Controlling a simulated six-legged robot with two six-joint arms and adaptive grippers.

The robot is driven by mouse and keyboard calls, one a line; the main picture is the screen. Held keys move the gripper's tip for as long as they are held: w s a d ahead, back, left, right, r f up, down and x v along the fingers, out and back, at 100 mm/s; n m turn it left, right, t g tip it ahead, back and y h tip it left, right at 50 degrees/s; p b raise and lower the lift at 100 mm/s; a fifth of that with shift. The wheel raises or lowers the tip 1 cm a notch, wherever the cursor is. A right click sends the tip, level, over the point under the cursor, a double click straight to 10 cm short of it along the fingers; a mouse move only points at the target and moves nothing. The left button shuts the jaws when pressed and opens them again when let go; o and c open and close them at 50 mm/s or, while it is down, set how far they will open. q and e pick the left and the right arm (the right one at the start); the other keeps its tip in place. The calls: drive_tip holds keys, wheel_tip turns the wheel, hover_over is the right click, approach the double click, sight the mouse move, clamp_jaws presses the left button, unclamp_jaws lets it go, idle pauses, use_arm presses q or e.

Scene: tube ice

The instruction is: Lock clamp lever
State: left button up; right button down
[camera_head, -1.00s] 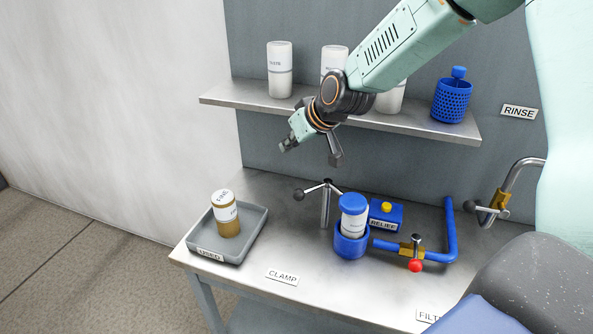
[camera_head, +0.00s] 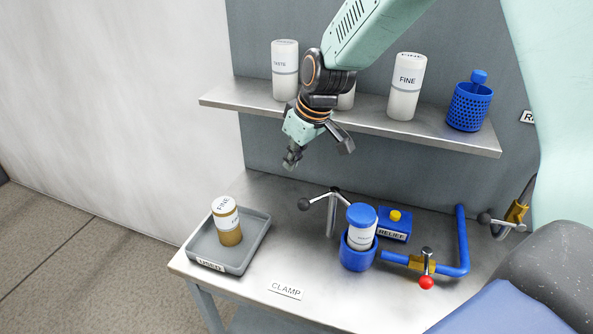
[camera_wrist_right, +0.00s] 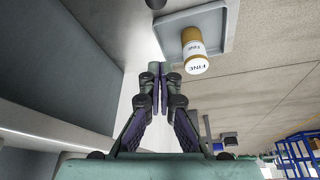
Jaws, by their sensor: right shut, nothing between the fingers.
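The clamp lever (camera_head: 318,200) is a metal bar with a dark ball knob (camera_head: 304,204) at its left end, on an upright post at the table's back. Beside it, a white cartridge (camera_head: 361,236) with a blue cap stands in a blue round housing (camera_head: 359,260). My right gripper (camera_head: 291,158) is above and slightly left of the knob, pointing down, apart from the lever. In the right wrist view its fingers (camera_wrist_right: 157,85) are together and empty. A dark round thing at the top edge there may be the knob. My left gripper is not seen.
A grey tray (camera_head: 260,238) holds a brown-stained cartridge (camera_head: 228,222) at left. A blue relief box (camera_head: 394,225) and a red-knobbed valve (camera_head: 426,282) are to the right. A shelf (camera_head: 225,101) with cartridges and a blue basket (camera_head: 470,105) runs behind my right arm.

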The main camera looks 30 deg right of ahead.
sight(300, 201)
drive_tip(key=d+b+x, duration=0.1)
drive_tip(key=x, duration=0.9)
drive_tip(key=shift+n+y, duration=0.3)
drive_tip(key=shift+n, duration=0.4)
drive_tip(key=s, duration=0.3)
drive_tip(key=s+d+b, duration=0.1)
drive_tip(key=shift+s+f, duration=0.2)
drive_tip(key=shift+f, duration=0.05)
drive_tip(key=shift+s, duration=0.25)
drive_tip(key=shift+s+a+r+n+b, duration=0.1)
drive_tip(key=shift+s+r+n+b, duration=0.1)
drive_tip(key=shift+n+b, duration=0.15)
drive_tip(key=shift+w, duration=0.1)
